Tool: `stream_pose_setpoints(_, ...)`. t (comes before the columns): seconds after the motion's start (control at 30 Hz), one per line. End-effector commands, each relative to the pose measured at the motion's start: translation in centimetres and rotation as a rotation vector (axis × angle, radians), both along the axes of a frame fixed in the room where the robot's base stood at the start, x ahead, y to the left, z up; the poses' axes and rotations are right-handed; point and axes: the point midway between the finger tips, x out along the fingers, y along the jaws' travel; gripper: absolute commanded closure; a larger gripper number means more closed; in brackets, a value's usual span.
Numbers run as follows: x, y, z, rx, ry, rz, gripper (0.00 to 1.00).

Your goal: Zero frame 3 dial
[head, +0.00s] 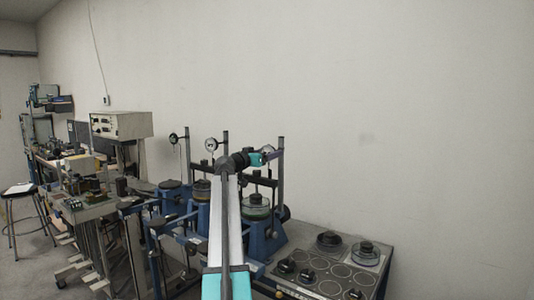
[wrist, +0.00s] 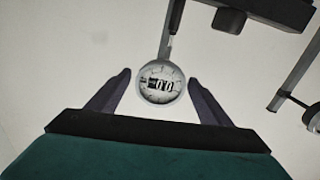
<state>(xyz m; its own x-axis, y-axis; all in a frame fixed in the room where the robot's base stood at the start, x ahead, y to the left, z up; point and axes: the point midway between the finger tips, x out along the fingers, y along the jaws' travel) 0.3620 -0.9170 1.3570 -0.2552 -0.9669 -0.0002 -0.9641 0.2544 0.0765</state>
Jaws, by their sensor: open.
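A round dial gauge (wrist: 160,82) with a pale face and a grey rim hangs on a stem in the wrist view. It has a dark window with digits that look like 00, too small to read surely. My gripper (wrist: 159,77) is open, one finger on each side of the dial, with gaps showing; contact is not visible. In the head view my arm reaches to the rightmost blue lever frame (head: 281,180), and its end hides most of that frame's dial. Two more dials, the left one (head: 173,138) and the middle one (head: 211,144), stand on the other frames.
A dark bracket and post (wrist: 288,75) are at the right of the wrist view. A bench with weights (head: 330,240) and round recesses stands at front right in the head view. A cluttered bench and a stool (head: 20,190) are at left.

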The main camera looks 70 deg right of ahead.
Motion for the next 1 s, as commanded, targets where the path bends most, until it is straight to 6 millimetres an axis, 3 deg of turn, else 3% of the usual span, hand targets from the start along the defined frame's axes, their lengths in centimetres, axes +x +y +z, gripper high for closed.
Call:
stream_pose_setpoints(0.33, -0.08, -0.29, -0.05, 0.0, 0.0, 0.0, 0.27)
stream_pose_setpoints(0.6, -0.07, -0.27, -0.03, 0.0, 0.0, 0.0, 0.68)
stream_pose_setpoints(1.0, -0.07, -0.3, -0.29, 0.009, 0.039, -0.001, 0.68)
